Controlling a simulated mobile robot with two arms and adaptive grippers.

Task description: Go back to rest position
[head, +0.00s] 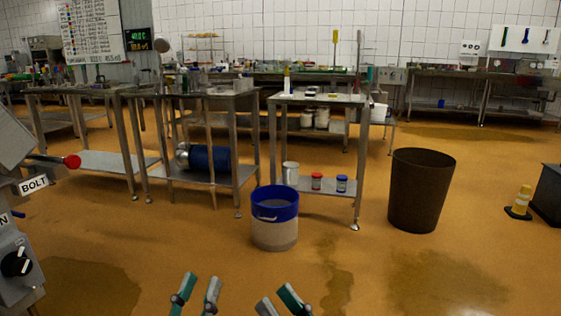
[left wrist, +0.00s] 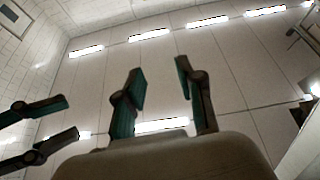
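My left gripper (head: 203,278) shows at the bottom edge of the head view, left of centre, with its two teal-and-grey fingers apart and nothing between them. My right gripper (head: 275,294) is just to its right, also with fingers apart and empty. Both point forward over the open floor and touch nothing. In the left wrist view the left gripper (left wrist: 160,66) has its fingers spread against the ceiling. The other gripper (left wrist: 70,117) enters that view from the left edge, fingers apart. The arms behind the grippers are hidden in the head view.
A blue-rimmed bucket (head: 275,235) stands on the floor ahead. A brown bin (head: 420,190) is to the right, a yellow-and-white cone (head: 520,203) further right. Steel tables (head: 245,95) stand behind. A machine labelled BOLT (head: 20,250) is close at left. The near floor (head: 400,285) is clear.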

